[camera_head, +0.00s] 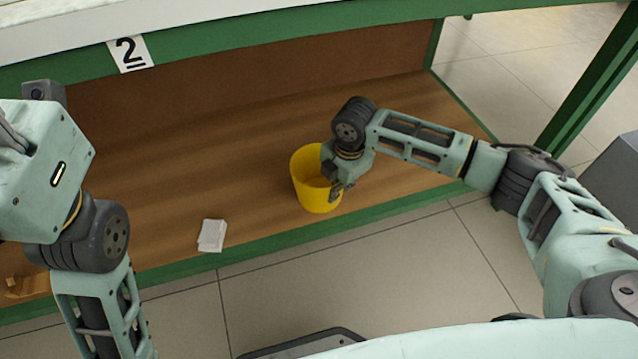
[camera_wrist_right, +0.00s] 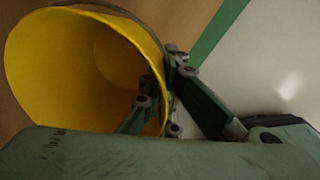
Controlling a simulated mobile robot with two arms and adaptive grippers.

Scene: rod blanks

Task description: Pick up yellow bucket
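The yellow bucket (camera_head: 308,188) stands near the front edge of the brown wooden shelf, with its open top showing. My right gripper (camera_head: 338,190) is at the bucket's right side. In the right wrist view the bucket (camera_wrist_right: 60,75) fills the upper left, its mouth facing the camera. The right gripper's fingers (camera_wrist_right: 162,80) straddle the bucket's rim, one inside and one outside, and appear closed on its wall.
A small white stack (camera_head: 212,235) lies on the shelf (camera_head: 200,150) left of the bucket. A green frame edge (camera_head: 385,208) runs along the shelf front. A "2" sign (camera_head: 130,53) hangs on the upper beam. A wooden piece (camera_head: 27,287) is at far left.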

